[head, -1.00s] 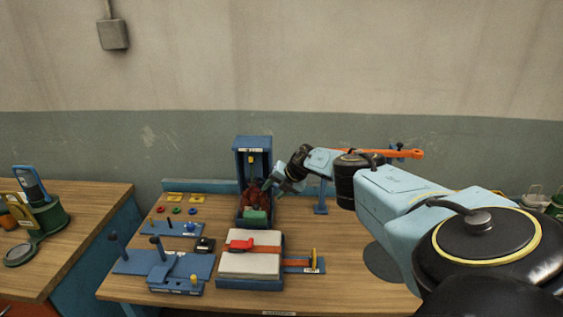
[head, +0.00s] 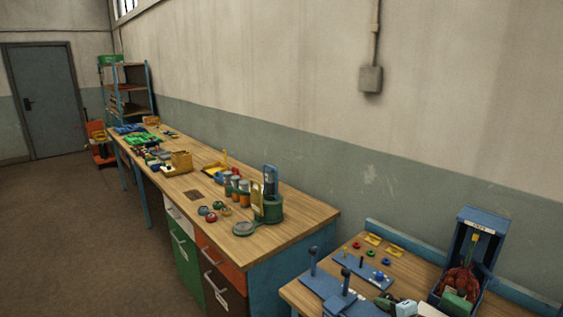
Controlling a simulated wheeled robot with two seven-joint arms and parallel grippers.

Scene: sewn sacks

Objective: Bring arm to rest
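A pale blue piece (head: 405,308) at the bottom edge, right of centre, looks like part of my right gripper or wrist. It is small and cut off, so its fingers cannot be made out. My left gripper is not in view. The blue upright box (head: 485,222) stands on the near workbench (head: 308,293), with a dark red bundle (head: 459,279) and a green piece (head: 455,302) in its lower part. No arm is in front of this box. The pale sack seen earlier is mostly or wholly outside the lower edge.
A blue fixture with pegs (head: 362,267) and yellow pieces (head: 396,250) sit on the near bench. A longer bench (head: 300,226) at left carries a green stand (head: 270,210), jars (head: 243,194) and trays. Open floor (head: 95,235) lies left, towards a grey door (head: 48,100).

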